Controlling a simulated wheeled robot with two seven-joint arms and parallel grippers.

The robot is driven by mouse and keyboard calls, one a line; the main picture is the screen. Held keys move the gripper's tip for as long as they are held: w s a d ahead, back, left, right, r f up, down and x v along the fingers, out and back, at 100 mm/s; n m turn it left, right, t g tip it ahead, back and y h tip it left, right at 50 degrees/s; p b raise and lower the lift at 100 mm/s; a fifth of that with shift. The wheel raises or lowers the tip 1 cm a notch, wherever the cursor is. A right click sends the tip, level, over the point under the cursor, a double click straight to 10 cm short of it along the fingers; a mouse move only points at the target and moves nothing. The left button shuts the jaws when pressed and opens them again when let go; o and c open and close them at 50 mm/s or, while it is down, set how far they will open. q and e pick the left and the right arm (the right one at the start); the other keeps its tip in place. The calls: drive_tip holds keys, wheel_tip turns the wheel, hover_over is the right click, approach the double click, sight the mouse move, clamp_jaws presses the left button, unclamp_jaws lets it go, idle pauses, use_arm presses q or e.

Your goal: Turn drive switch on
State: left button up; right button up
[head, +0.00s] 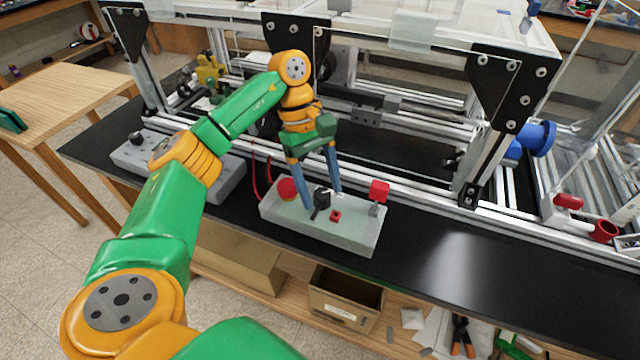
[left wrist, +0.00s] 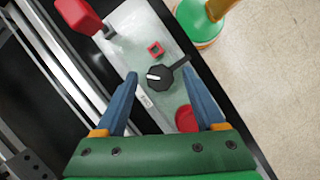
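The drive switch appears to be the black rotary knob (head: 321,200) with a handle, on a pale grey control box (head: 345,232). In the left wrist view the knob (left wrist: 162,77) has a white mark and its handle points up and right. My left gripper (head: 321,200) is open, its blue fingers on either side of the knob. In the left wrist view the fingers (left wrist: 163,82) are spread wide, with clear gaps to the knob; whether they touch the box top is unclear. My right gripper is not in view.
The box also carries a red round button (head: 287,189), a small red square (head: 336,216) and a red block (head: 379,190). A second grey box (head: 220,180) stands left. An aluminium extrusion frame (head: 470,190) rises behind. The black bench top (head: 490,250) is clear at right.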

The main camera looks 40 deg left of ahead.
use_arm(q)
drive_tip(key=shift+a+r, duration=0.1)
drive_tip(key=shift+r, duration=0.2)
drive_tip(key=p+v, duration=0.2)
drive_tip(key=v, duration=0.4)
drive_tip(key=shift+r, duration=0.3)
drive_tip(key=shift+w+a, duration=0.1)
